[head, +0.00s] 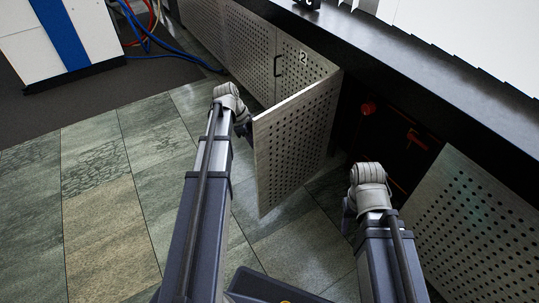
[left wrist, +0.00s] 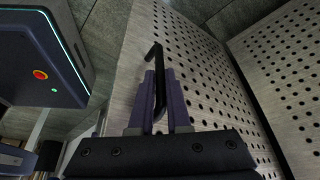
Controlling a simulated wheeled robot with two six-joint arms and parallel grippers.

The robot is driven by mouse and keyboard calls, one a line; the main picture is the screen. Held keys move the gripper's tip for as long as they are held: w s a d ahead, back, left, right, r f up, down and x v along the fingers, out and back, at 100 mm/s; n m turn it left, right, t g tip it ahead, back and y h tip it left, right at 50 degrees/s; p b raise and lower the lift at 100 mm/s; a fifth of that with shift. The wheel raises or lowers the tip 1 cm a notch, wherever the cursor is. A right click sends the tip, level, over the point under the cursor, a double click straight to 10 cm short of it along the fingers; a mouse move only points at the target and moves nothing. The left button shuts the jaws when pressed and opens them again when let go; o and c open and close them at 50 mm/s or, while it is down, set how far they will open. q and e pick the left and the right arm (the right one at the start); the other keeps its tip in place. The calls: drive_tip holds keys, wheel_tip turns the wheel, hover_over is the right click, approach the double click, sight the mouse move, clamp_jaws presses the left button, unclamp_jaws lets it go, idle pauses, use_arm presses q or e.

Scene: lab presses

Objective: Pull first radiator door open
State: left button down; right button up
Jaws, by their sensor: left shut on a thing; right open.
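A grey perforated radiator door (head: 292,145) stands swung out from the cabinet front, and it fills the middle of the left wrist view (left wrist: 205,75). My left gripper (left wrist: 160,95) is shut on the door's black bar handle (left wrist: 158,60). In the head view my left wrist hides most of that gripper at the door's outer edge. Another perforated door (head: 475,215) stands open at the right. The dark opening between the doors shows red fittings (head: 368,107). My right gripper (head: 347,215) is open in front of this opening, mostly hidden by its wrist, and holds nothing visible.
A closed perforated panel marked 2 (head: 303,70) lies behind the swung door. A black ledge (head: 400,65) runs above the doors. A white and blue cabinet (head: 60,40) with red and blue hoses stands at upper left. The tiled floor (head: 110,220) at left is clear.

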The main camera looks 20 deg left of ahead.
use_arm(q)
drive_tip(key=shift+w+a, duration=0.75)
drive_tip(key=shift+a, duration=0.25)
drive_tip(key=c, duration=0.9)
unclamp_jaws()
drive_tip(key=p+v, duration=0.7)
drive_tip(key=shift+a+r, duration=0.1)
drive_tip(key=shift+r, duration=0.25)
